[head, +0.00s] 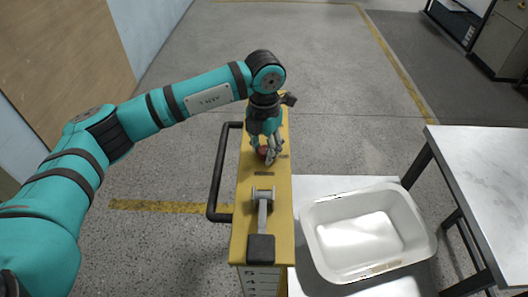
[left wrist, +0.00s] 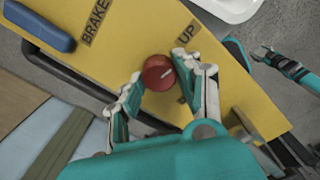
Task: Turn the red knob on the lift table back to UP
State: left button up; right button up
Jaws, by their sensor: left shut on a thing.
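The red knob (left wrist: 158,73) is on the yellow top of the lift table (left wrist: 115,55), below the UP label (left wrist: 187,32) in the left wrist view. A short pale line on the knob slants toward the upper right. My left gripper (left wrist: 160,76) has its fingers on either side of the knob and is shut on it. In the head view the left gripper (head: 269,154) points down at the yellow top (head: 245,215), and the knob (head: 263,152) is partly hidden by the fingers.
A lever with a dark pad (head: 261,248) lies on the yellow top, near the BRAKE label (left wrist: 95,20). A black handle (head: 216,180) runs along the left side. A white tub (head: 318,235) sits at the right, beside a pale table (head: 490,180). The floor beyond is clear.

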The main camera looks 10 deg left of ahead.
aim_at(264, 150)
pick_arm(q)
jog(key=shift+n+b, duration=0.35)
jog(key=shift+n, duration=0.45)
jog(key=shift+r, duration=0.1)
jog(key=shift+w, duration=0.1)
jog(key=o, duration=1.1)
jog(key=shift+o, duration=0.2)
notch_tip(264, 150, up, 12)
